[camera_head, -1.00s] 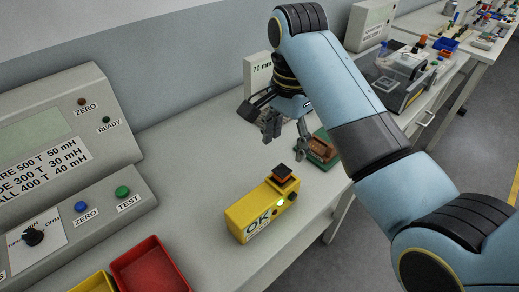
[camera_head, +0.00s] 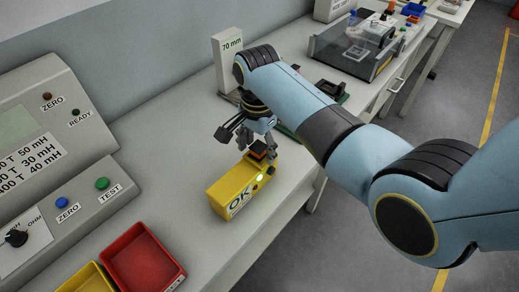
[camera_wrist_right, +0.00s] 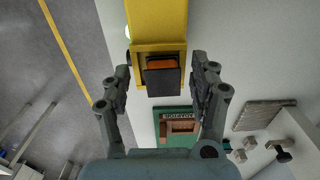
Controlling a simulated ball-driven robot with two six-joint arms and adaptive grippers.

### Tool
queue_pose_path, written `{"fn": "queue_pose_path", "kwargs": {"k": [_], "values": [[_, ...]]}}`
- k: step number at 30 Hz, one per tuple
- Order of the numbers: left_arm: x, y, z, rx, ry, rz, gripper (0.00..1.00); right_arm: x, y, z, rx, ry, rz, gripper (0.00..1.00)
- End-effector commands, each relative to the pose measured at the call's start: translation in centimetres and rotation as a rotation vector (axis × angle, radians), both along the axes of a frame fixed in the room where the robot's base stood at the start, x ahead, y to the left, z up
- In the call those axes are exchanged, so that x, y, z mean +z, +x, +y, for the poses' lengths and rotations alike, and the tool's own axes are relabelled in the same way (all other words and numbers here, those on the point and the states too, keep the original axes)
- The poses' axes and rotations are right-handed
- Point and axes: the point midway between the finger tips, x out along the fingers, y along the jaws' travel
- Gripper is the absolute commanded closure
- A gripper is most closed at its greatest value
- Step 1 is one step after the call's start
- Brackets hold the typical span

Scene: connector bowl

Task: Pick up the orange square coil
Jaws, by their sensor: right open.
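The orange square coil (camera_head: 258,147) sits at the end of the yellow box marked OK (camera_head: 232,192). It has a dark square flange, and its orange part shows in the right wrist view (camera_wrist_right: 161,63). My right gripper (camera_head: 257,143) is open close above the coil in the head view. In the right wrist view its two fingers (camera_wrist_right: 160,76) stand on either side of the coil with gaps, and nothing is between them in a grip. Whether the fingertips reach down beside the coil is hard to tell. My left gripper is not in view.
A green fixture with a brown part (camera_wrist_right: 181,127) lies near the box. A red bin (camera_head: 143,258) and a yellow bin (camera_head: 92,279) stand at the front. A grey tester (camera_head: 60,150) is at the left and a 70 mm block (camera_head: 228,62) behind my arm.

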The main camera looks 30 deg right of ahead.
Motion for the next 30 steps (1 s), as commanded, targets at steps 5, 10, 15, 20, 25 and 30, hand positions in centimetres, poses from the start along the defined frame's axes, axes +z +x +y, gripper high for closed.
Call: {"fn": "queue_pose_path", "kwargs": {"k": [5, 10, 15, 20, 25, 30], "values": [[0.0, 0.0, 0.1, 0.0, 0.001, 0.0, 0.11, 0.0, 0.0, 0.0, 0.0, -0.001, 0.0, 0.49], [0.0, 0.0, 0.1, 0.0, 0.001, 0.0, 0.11, 0.0, 0.0, 0.0, 0.0, -0.001, 0.0, 0.71], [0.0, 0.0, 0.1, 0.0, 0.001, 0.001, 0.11, 0.0, 0.0, 0.0, 0.0, -0.001, 0.0, 0.93], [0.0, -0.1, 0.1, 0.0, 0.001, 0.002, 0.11, 0.1, 0.0, 0.0, 0.0, -0.001, 0.0, 1.0], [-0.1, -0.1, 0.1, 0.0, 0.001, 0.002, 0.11, 0.3, 0.1, 0.0, 0.0, -0.001, -0.001, 1.0], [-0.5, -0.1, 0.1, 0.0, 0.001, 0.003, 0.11, 1.6, 0.1, 0.0, 0.0, -0.001, -0.004, 1.0]]}}
